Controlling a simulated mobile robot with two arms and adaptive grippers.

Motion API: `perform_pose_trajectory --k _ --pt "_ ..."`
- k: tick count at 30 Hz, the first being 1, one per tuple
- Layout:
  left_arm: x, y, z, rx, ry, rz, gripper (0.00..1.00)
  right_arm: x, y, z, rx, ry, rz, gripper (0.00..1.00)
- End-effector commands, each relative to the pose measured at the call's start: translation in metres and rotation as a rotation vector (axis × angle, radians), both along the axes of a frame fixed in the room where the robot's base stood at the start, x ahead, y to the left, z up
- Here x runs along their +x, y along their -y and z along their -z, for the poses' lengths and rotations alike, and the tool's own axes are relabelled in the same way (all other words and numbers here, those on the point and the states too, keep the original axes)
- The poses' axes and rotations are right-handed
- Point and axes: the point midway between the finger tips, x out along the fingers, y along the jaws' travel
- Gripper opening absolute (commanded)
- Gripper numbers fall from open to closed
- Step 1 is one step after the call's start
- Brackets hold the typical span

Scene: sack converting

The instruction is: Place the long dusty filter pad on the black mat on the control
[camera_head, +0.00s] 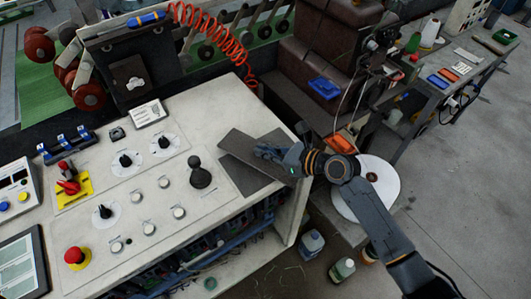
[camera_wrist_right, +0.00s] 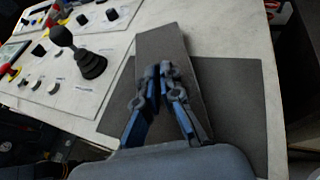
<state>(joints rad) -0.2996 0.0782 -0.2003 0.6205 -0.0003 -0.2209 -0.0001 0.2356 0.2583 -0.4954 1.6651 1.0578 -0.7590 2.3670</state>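The long dusty filter pad (camera_head: 237,145) is a flat grey-brown strip on the right part of the control desk in the head view. It also shows in the right wrist view (camera_wrist_right: 160,41). It lies over the black mat (camera_head: 243,178), a dark sheet near the desk's right edge, at an angle to it. One end reaches past the mat. The mat shows on both sides in the wrist view (camera_wrist_right: 240,95). My right gripper (camera_head: 262,150) is over the pad, fingertips close together with a narrow gap. Whether they pinch the pad is hidden. My left gripper is out of view.
A black joystick (camera_head: 200,176) stands left of the mat, with knobs and buttons on the light desk top (camera_head: 222,112). A red emergency button (camera_head: 74,256) is at the front left. A white disc (camera_head: 380,185) and bottles sit right of the desk.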

Motion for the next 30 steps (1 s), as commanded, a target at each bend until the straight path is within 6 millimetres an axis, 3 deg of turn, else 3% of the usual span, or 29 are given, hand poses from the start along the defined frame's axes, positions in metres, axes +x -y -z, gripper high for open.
perform_pose_trajectory --k 4,15,18,19,30 --pt "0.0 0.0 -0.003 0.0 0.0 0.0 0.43 0.0 0.0 0.014 0.0 0.0 0.001 0.0" --pt "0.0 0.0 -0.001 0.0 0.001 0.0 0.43 0.0 0.0 0.018 0.0 0.0 0.001 0.0" --pt "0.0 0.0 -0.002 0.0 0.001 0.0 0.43 0.0 0.001 0.017 0.0 0.0 0.001 0.25" --pt "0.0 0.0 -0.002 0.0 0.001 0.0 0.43 0.0 0.001 0.017 0.0 0.0 0.001 0.28" --pt "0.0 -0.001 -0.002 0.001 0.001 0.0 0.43 -0.001 0.002 0.014 -0.001 0.001 0.001 0.28"
